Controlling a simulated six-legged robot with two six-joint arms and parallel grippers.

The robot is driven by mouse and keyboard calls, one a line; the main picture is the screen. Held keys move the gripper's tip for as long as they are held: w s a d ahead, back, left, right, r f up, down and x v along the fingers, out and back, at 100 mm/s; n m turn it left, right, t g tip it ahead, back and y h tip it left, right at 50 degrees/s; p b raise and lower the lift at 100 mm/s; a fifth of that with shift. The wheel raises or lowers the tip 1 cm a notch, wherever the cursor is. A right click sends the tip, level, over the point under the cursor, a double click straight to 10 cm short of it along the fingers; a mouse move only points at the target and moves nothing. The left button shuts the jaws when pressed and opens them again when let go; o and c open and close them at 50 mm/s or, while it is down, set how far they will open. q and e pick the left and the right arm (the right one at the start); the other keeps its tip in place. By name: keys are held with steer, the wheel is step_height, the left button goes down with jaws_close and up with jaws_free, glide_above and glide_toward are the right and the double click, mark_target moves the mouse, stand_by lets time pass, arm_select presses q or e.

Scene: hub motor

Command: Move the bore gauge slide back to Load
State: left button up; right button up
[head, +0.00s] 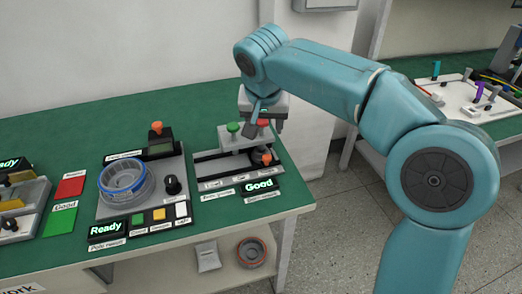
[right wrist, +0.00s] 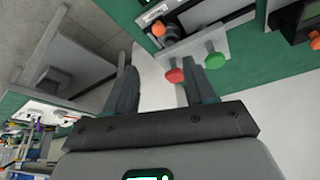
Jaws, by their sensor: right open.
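The bore gauge (head: 210,165) stands near the right end of the green bench. Its slide, with an orange knob (head: 266,156), sits at the right end of the dark rail. The knob also shows at the top of the right wrist view (right wrist: 158,29). A green button (head: 233,127) and a red button (head: 263,123) top its grey block. My right gripper (head: 264,125) is open and empty, pointing down above and behind the block. In the right wrist view its fingers (right wrist: 160,80) are apart, with the red button close to one finger. My left gripper is not in view.
A display reading Good (head: 259,185) lies in front of the gauge. Left of it is a station with a blue-ringed round part (head: 125,181), a black knob (head: 172,184) and a Ready display (head: 105,228). A second bench (head: 500,128) stands beyond a floor gap at right.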

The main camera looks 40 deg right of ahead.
mark_target(267, 157)
steer(key=b+x, duration=0.1)
steer(key=x, duration=0.7)
steer(key=b+x, duration=0.1)
steer(key=x, duration=0.7)
steer(key=shift+s, duration=0.2)
jaws_close()
